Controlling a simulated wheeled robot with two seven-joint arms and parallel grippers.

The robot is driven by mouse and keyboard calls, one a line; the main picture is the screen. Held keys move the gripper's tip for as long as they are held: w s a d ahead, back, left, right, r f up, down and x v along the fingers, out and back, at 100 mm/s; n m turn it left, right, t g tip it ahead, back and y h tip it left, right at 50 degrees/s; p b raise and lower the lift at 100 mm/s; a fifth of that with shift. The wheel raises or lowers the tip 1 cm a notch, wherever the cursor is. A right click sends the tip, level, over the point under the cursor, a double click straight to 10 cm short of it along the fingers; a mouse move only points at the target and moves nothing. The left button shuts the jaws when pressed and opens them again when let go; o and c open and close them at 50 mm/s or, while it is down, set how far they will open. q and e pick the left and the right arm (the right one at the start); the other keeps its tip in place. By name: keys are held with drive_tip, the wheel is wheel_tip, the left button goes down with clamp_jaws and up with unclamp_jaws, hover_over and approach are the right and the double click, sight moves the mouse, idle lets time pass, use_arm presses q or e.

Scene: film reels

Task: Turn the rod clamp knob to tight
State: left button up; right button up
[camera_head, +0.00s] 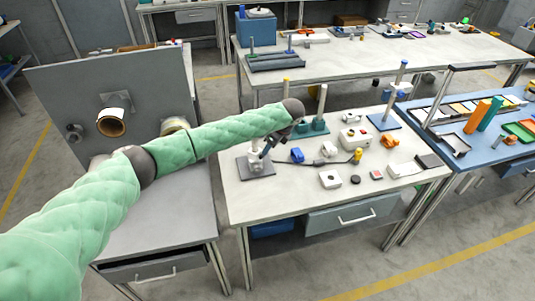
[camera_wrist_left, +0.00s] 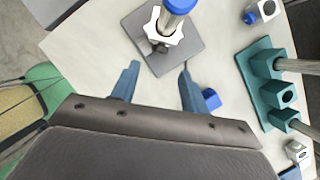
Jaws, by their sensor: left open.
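A rod stands on a square grey base plate (camera_head: 243,171), which also shows in the left wrist view (camera_wrist_left: 190,55). On the rod is a white star-shaped clamp part (camera_wrist_left: 160,42) with a blue round cap (camera_wrist_left: 179,5) above it, partly cut off by the frame edge. I cannot tell the knob's setting. My left gripper (camera_head: 264,150) is over the plate in the head view. In the wrist view its two blue fingers (camera_wrist_left: 160,70) are apart and empty, and the clamp shows beyond the gap between their tips. My right gripper is not in view.
A teal block stand (camera_head: 313,128) with rods is close on the right of the plate. A blue clamp (camera_head: 297,155), a white box (camera_head: 330,179) and a yellow-tipped part (camera_head: 357,156) lie on the same white table (camera_head: 290,205). A grey panel (camera_head: 100,85) stands at left.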

use_arm(q)
drive_tip(key=shift+v, duration=0.8)
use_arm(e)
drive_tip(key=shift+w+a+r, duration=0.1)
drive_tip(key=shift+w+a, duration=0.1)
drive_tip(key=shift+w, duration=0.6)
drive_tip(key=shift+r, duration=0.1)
